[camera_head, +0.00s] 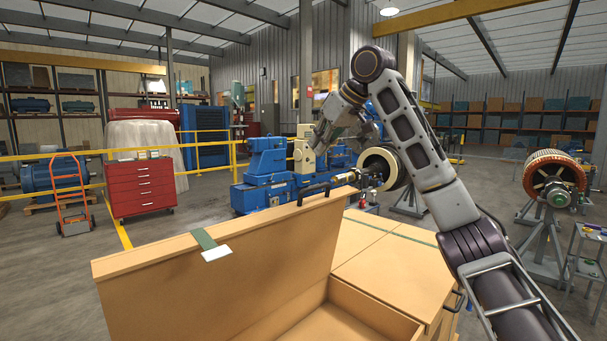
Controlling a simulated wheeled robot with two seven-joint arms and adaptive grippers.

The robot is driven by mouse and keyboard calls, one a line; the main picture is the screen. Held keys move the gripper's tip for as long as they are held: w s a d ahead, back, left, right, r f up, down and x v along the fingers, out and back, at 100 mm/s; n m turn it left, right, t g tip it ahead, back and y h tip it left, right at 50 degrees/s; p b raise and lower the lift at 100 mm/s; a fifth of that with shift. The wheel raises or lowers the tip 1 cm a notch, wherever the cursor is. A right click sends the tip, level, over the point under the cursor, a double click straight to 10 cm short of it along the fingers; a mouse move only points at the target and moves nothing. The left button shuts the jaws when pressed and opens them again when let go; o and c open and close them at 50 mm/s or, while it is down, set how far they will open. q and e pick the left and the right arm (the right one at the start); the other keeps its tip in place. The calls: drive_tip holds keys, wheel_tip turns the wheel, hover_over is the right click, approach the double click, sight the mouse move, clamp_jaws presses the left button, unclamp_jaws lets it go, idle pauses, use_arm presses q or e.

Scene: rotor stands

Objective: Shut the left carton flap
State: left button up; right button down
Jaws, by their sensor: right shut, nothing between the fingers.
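The left carton flap (235,262) is a tan panel standing raised, with its broad face towards me. A green tape strip (204,238) and a white label (216,253) hang at its top edge. The carton (375,322) is open beside the flap, and part of its inside shows. The right-hand top panel (395,270) lies flat. My right gripper (322,146) is shut and empty, above and beyond the far end of the raised flap, apart from it in the picture. My left gripper is not in view.
A dark handle (325,188) shows at the flap's far top edge. A blue machine (268,180) stands behind the carton. A red drawer cabinet (141,188) and an orange hand truck (70,195) stand left. A rotor on a stand (553,180) is at right.

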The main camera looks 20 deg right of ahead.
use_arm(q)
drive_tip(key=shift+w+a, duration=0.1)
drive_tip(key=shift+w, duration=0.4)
use_arm(e)
drive_tip(key=shift+a+r, duration=0.1)
drive_tip(key=shift+r, duration=0.2)
use_arm(q)
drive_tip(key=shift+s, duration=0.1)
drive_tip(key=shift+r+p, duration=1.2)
drive_tip(key=shift+p, duration=0.05)
use_arm(e)
hover_over(311, 200)
drive_tip(key=shift+f, duration=4.55)
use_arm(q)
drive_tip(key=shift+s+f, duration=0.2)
use_arm(e)
drive_tip(key=shift+f, duration=0.1)
